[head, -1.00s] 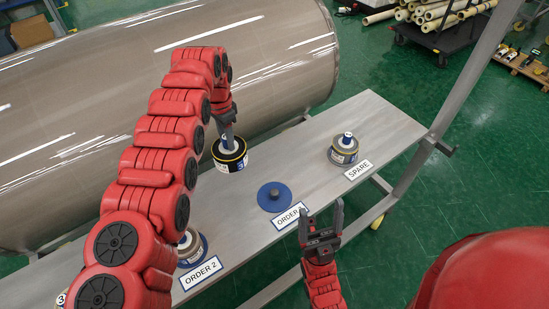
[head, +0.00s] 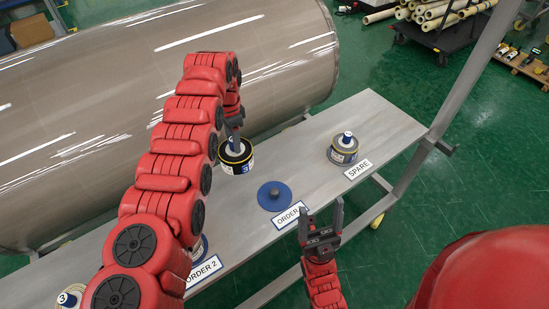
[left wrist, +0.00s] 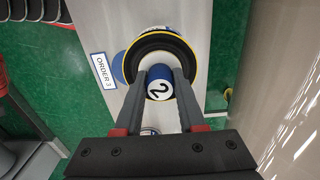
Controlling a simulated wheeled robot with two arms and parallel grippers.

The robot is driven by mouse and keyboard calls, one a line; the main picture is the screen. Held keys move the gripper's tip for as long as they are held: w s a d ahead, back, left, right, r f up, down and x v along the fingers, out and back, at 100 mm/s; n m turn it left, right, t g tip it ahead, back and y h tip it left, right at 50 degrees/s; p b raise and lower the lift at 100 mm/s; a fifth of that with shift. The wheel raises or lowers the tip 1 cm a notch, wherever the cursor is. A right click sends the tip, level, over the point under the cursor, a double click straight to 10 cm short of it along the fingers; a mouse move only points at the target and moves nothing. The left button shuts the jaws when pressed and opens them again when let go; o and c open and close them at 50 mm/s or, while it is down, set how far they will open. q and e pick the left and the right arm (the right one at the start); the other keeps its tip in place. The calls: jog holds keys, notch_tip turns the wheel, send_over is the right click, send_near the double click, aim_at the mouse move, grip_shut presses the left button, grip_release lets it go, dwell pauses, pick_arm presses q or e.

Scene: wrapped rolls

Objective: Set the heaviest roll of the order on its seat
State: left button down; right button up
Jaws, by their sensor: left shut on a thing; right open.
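My left gripper (head: 235,141) is shut on the core of a black-topped roll (head: 237,164) with a yellow rim and a white side label. The roll is upright and appears held above the bench, left of and behind the bare seat. The left wrist view shows the fingers (left wrist: 160,88) on either side of a blue core end marked 2 (left wrist: 160,83). The bare seat, a blue disc with a short peg (head: 274,196), lies behind a sign that reads ORDER 3 in the left wrist view (left wrist: 103,70). My right gripper (head: 320,224) is open and empty in front of that sign.
A grey roll (head: 343,152) stands behind the SPARE sign (head: 358,169). The ORDER 2 place (head: 203,272) is mostly hidden by my left arm. A core marked 3 (head: 69,298) shows at lower left. A large brown cylinder (head: 150,110) lies behind the bench (head: 385,120).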

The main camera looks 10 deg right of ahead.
pick_arm(q)
jog(key=shift+s+d+f, duration=0.1)
jog(key=shift+s+d, duration=0.1)
jog(key=shift+d+m, duration=0.35)
jog(key=shift+m, duration=0.05)
jog(key=s+d+f+m+p, duration=0.1)
jog(key=s+d+f+m, duration=0.15)
jog(key=d, duration=0.25)
jog(key=s+d+f+m+p, duration=0.1)
jog(key=s+d+m, duration=0.2)
jog(key=d+m, duration=0.15)
jog(key=shift+n, duration=0.4)
notch_tip(320, 180, down, 10)
jog(key=b, duration=0.7)
jog(key=shift+s+d+r, duration=0.1)
jog(key=shift+s+r, duration=0.05)
